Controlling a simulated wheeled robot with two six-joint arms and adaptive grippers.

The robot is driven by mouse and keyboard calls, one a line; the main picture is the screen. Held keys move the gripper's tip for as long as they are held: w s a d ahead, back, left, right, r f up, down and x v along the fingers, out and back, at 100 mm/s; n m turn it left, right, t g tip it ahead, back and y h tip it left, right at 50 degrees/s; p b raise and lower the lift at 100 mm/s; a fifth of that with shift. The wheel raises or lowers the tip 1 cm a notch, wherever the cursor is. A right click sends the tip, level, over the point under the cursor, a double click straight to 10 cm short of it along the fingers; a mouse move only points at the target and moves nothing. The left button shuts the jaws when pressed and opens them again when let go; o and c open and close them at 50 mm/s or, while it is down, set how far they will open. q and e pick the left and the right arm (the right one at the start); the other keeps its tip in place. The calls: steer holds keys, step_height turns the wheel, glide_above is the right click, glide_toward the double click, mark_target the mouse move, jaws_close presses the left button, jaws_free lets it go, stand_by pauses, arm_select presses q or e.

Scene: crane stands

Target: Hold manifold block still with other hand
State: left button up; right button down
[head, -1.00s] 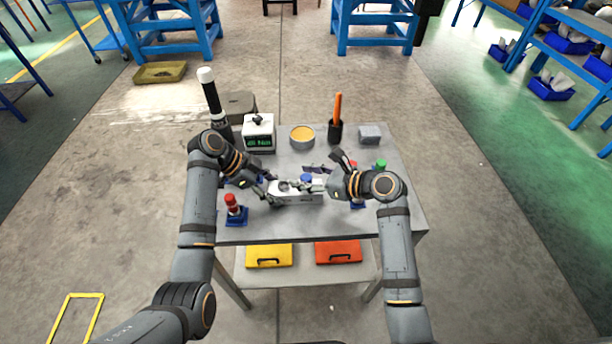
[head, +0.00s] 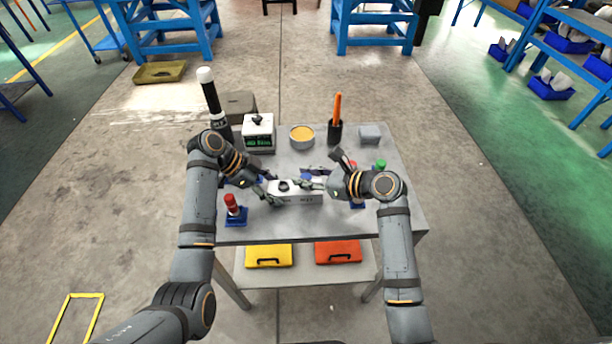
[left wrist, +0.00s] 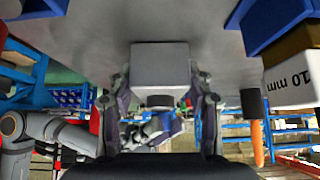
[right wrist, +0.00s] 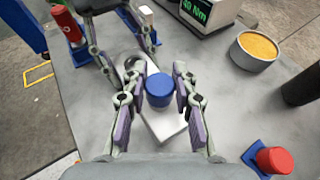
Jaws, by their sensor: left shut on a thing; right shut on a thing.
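The white manifold block (head: 300,198) lies near the front middle of the table, with a dark round port on its top. My left gripper (head: 270,193) is shut on the block's left end. In the left wrist view, the block (left wrist: 160,65) sits between the fingers. My right gripper (head: 310,184) is over the block's right part. In the right wrist view, a blue cylindrical cap (right wrist: 159,88) is between its fingers, above the block's top (right wrist: 165,123). The right gripper is shut on this cap. Whether the cap is seated in the block is hidden.
A red-topped part on a blue stand (head: 235,212) is at the front left. Behind are a box with a green display (head: 259,135), a bowl of orange contents (head: 302,137), a dark holder with an orange handle (head: 335,128) and a grey box (head: 370,134).

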steer(key=shift+r, duration=0.15)
steer(key=shift+w+n+g+y, duration=0.1)
steer(key=shift+n+g+y, duration=0.3)
steer(key=shift+n+g, duration=0.35)
steer(key=shift+n+g+y, duration=0.4)
steer(key=shift+n+g, duration=0.45)
steer(key=shift+g, duration=0.1)
steer(key=shift+n+g+y, duration=0.3)
steer(key=shift+n+g, duration=0.6)
steer(key=shift+g, duration=0.1)
steer(key=shift+n+g, duration=0.3)
steer(key=shift+g, duration=0.1)
